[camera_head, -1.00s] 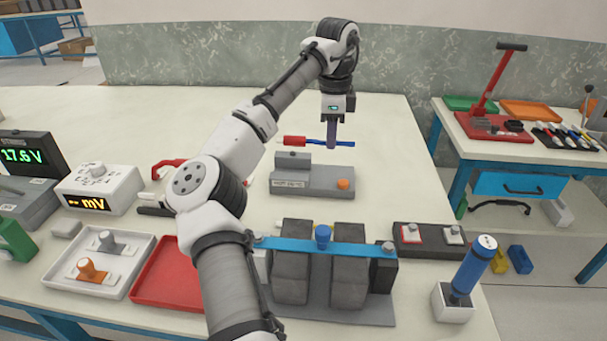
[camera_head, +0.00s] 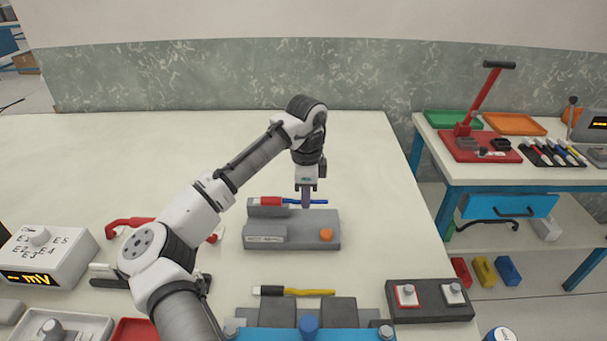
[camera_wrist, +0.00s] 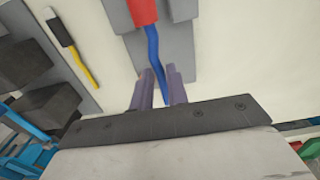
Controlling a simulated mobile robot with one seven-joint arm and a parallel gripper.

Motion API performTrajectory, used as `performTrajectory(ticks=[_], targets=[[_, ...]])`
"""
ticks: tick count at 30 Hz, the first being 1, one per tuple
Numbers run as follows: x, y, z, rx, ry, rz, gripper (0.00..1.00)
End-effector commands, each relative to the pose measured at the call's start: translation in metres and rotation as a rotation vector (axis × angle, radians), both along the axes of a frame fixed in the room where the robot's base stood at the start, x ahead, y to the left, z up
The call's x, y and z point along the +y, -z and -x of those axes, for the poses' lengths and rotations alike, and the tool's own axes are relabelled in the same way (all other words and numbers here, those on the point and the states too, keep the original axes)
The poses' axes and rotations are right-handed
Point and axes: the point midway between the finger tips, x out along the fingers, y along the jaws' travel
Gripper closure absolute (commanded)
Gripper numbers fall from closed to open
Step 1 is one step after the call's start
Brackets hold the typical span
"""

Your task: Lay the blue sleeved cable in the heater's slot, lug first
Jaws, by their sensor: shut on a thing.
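The blue cable (camera_head: 315,202) with its red sleeve (camera_head: 270,201) lies level, sleeve to the left. My gripper (camera_head: 306,203) is shut on its blue part, right of the sleeve. The grey heater (camera_head: 325,242) has an orange knob and a raised block (camera_head: 258,212) at its back left. The sleeve is at the top of this block. In the wrist view the red sleeve (camera_wrist: 143,11) shows between grey parts of the block, and the blue cable (camera_wrist: 153,45) runs back to my fingers (camera_wrist: 160,86). The lug is out of sight, and the sleeve's exact depth in the slot is unclear.
A yellow cable with a black sleeve (camera_head: 300,292) lies in front of the heater. Battery blocks with a blue bar (camera_head: 270,335) stand nearer. A dark block with two switches (camera_head: 430,300) is at front right. The table behind the heater is clear.

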Motion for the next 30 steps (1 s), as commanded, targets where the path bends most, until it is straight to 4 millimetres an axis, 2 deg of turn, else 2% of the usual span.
performTrajectory(ticks=[20,30], targets=[[-0.002,0.002,0.005,0.0,0.002,0.006,1.0],[-0.002,0.032,0.005,0.0,0.002,0.006,1.0]])
